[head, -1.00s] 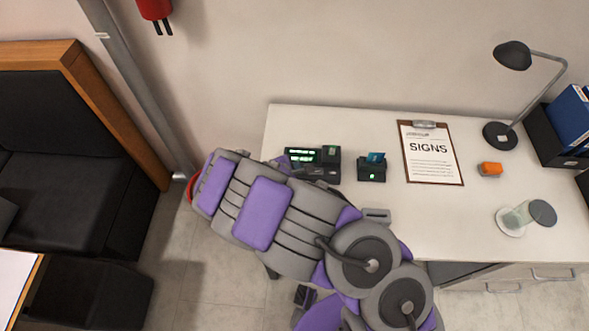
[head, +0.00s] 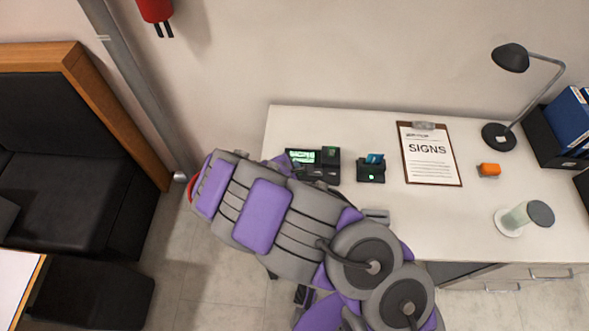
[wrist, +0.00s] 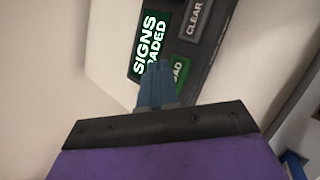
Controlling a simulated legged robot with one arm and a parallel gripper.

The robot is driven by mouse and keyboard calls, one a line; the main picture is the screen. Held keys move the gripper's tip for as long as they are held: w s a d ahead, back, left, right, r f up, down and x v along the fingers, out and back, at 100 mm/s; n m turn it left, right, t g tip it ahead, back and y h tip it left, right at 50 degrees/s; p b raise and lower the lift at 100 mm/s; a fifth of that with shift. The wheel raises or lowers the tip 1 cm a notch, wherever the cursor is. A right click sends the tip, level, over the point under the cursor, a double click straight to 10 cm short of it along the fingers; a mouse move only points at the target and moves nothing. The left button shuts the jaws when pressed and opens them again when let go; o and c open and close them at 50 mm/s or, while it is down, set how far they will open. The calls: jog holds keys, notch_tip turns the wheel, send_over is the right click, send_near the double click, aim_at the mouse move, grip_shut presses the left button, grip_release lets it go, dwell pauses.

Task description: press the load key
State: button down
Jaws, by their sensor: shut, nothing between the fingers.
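The marker's control unit (head: 322,173) is a dark box at the left end of the white desk. Its lit green screen (head: 302,156) shows large text; in the wrist view the screen (wrist: 148,42) reads "SIGNS" above a partly hidden word ending in "ADED". The green load key (wrist: 179,72) shows only its last letters, "AD", beside my fingers. The grey "CLEAR" key (wrist: 194,18) is farther up. My gripper (wrist: 155,66) is shut and empty, its blue-grey fingertips over or at the load key's edge; contact cannot be told. In the head view my arm hides most of the gripper.
A small dark reader (head: 371,176) with a blue card (head: 375,159) stands right of the unit. A clipboard (head: 432,178) marked "SIGNS", an orange block (head: 489,170), a lamp (head: 500,137) and a pale cylinder (head: 520,215) are farther right. The desk's front middle is mostly clear.

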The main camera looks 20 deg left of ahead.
jog(key=shift+r+p, duration=1.85)
jog(key=shift+r, duration=0.7)
